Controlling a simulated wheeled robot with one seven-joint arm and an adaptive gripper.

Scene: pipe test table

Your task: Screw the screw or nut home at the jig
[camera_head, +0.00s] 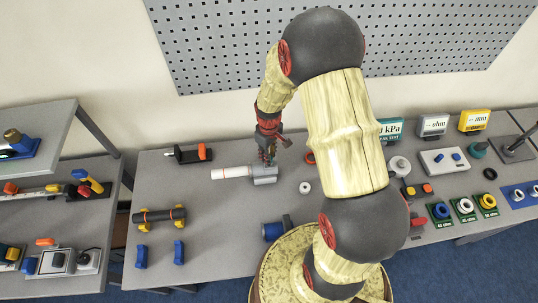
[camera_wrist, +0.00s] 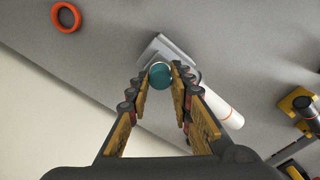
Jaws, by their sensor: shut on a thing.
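My gripper (camera_head: 268,156) points down over the grey jig block (camera_head: 265,179) near the middle of the table. In the wrist view my gripper (camera_wrist: 160,78) has its fingertips closed around a round teal piece (camera_wrist: 160,76) with a pale rim, probably the screw or nut. The jig block (camera_wrist: 152,50) lies right behind that piece in this view. I cannot tell whether the piece touches the block or sits in a thread. A white pipe (camera_head: 228,173) extends left from the block; it also shows in the wrist view (camera_wrist: 222,102).
A white ring (camera_head: 305,187) lies right of the jig. An orange ring (camera_wrist: 66,17) shows in the wrist view. A dark pipe on yellow supports (camera_head: 160,216) stands at the left. Gauges (camera_head: 433,125) and connectors crowd the right side. A pegboard (camera_head: 220,50) hangs behind.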

